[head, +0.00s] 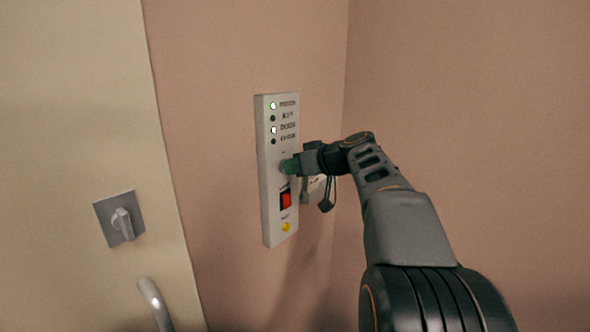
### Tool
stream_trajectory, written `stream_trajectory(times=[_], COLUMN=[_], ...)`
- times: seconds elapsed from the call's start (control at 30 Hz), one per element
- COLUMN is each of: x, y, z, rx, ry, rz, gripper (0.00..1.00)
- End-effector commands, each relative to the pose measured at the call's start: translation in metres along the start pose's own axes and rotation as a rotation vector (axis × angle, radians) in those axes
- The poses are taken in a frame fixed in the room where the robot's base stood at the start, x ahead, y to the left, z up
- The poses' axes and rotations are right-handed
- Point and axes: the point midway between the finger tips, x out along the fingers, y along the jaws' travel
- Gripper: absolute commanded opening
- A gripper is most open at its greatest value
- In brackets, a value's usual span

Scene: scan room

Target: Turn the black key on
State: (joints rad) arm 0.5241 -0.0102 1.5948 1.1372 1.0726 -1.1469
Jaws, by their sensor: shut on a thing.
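A pale control panel (268,215) is mounted on the pink wall near the middle of the head view. My gripper (291,167) reaches it from the right and is shut at the key switch, about halfway down the panel. The black key is largely hidden by the fingers, so its angle cannot be told. A pale tag (313,189) and a small dark piece (327,203) hang just below my gripper; whether they belong to the key is unclear.
Several indicator lamps line the panel's top, two of them lit (273,105). Below the key switch are a red rocker switch (286,200) and a yellow button (286,227). A cream door (75,90) with a thumb-turn (121,222) and handle (152,298) stands left.

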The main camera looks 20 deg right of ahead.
Motion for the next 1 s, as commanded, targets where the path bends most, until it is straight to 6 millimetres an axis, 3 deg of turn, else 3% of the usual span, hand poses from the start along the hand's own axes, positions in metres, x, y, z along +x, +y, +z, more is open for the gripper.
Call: stream_trajectory(times=[1.0], x=[0.001], y=[0.0065], z=[0.0028], rx=[0.891], ry=[0.002], rz=[-0.368], gripper=[0.0])
